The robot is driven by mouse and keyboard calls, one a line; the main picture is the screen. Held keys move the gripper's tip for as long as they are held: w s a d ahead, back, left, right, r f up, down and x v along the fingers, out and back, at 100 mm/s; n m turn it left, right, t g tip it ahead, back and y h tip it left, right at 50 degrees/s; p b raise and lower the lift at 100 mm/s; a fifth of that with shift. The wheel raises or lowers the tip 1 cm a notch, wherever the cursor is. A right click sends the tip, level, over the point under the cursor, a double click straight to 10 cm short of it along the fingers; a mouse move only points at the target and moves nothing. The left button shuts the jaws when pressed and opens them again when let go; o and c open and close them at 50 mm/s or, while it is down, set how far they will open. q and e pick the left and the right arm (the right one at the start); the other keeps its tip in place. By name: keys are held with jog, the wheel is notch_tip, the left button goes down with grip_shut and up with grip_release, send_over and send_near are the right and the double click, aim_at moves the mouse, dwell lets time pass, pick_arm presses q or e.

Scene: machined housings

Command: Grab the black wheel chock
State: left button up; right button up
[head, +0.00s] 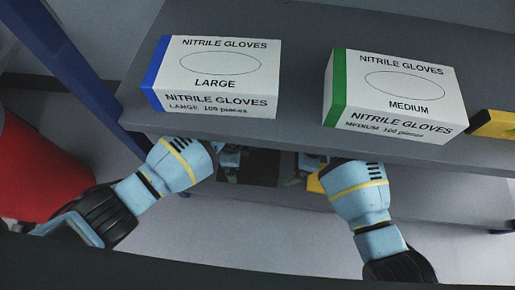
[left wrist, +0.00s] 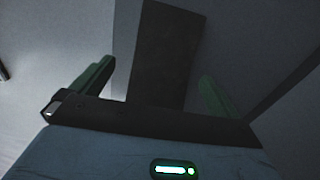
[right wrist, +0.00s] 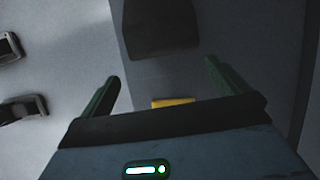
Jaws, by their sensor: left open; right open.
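The black wheel chock (head: 262,167) shows as a dark block on the lower shelf, partly hidden under the upper shelf's front edge. In the left wrist view a dark block (left wrist: 168,50), seemingly the chock, stands beyond the open fingers. A dark shape also shows at the top of the right wrist view (right wrist: 160,28). My left gripper (head: 229,162) is open at the chock's left side. My right gripper (head: 306,166) is open at its right side. Both grippers look empty; I cannot tell whether their fingers touch the chock.
The upper shelf (head: 300,100) overhangs the grippers closely. It carries a blue-ended LARGE glove box (head: 215,75), a green-ended MEDIUM glove box (head: 395,92) and a yellow item (head: 495,123). Another yellow item (head: 315,183) is beside my right gripper. A red container (head: 40,165) stands left.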

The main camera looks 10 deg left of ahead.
aim_at(261, 168)
pick_arm(q)
jog(key=shift+w+a+r, duration=0.15)
jog(key=shift+w, duration=0.25)
pick_arm(e)
jog(key=shift+w+r, duration=0.2)
jog(key=shift+w, duration=0.15)
jog(key=shift+a+f, duration=0.1)
pick_arm(q)
jog(key=shift+f, duration=3.9)
pick_arm(e)
jog(key=shift+x, duration=3.8)
pick_arm(q)
jog(key=c, duration=1.1)
pick_arm(e)
jog(key=c, duration=1.1)
